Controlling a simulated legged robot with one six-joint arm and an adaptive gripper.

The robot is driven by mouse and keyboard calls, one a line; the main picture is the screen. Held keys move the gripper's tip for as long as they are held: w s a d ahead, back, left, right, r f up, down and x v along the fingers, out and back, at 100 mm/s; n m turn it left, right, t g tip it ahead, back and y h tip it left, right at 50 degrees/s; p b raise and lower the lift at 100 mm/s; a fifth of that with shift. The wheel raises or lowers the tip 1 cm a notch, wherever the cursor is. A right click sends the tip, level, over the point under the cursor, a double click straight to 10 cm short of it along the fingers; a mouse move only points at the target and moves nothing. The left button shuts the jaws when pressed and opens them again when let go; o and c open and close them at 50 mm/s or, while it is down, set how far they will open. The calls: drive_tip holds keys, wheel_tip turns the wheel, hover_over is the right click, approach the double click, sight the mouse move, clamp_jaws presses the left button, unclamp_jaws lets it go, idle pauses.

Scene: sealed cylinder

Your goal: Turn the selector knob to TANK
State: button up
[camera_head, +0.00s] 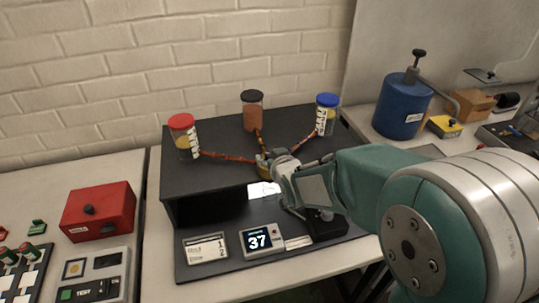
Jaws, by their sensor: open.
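Three orange pipes run from three jars to a brass-coloured fitting (263,167) on top of the black stand (215,175). The selector knob cannot be made out clearly; it may be at this fitting, partly hidden by my gripper. My gripper (275,164) comes in from the right with its end close beside the fitting. It is open, and contact cannot be told. The jars have a red lid (182,122), a black lid (252,97) and a blue lid (327,100). No TANK marking is readable.
Below are a display reading 37 (260,239) and a label card (205,248). A red box (98,211) and a test panel (95,277) are at left. A blue cylinder (400,107) and a yellow button box (444,127) stand back right. My arm covers the right side.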

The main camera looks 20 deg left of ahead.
drive_tip(key=shift+w+a+f, duration=0.25)
drive_tip(key=shift+w+a, duration=0.1)
drive_tip(key=shift+w, duration=0.15)
clamp_jaws()
drive_tip(key=shift+m+t+h, duration=0.5)
drive_tip(key=shift+m+h, duration=0.3)
drive_tip(key=shift+m+t+h, duration=0.7)
drive_tip(key=shift+m+h, duration=1.7)
drive_tip(key=shift+h, duration=0.2)
drive_tip(key=shift+m+g+h, duration=0.5)
drive_tip(key=shift+m+h, duration=2.1)
drive_tip(key=shift+h, duration=0.4)
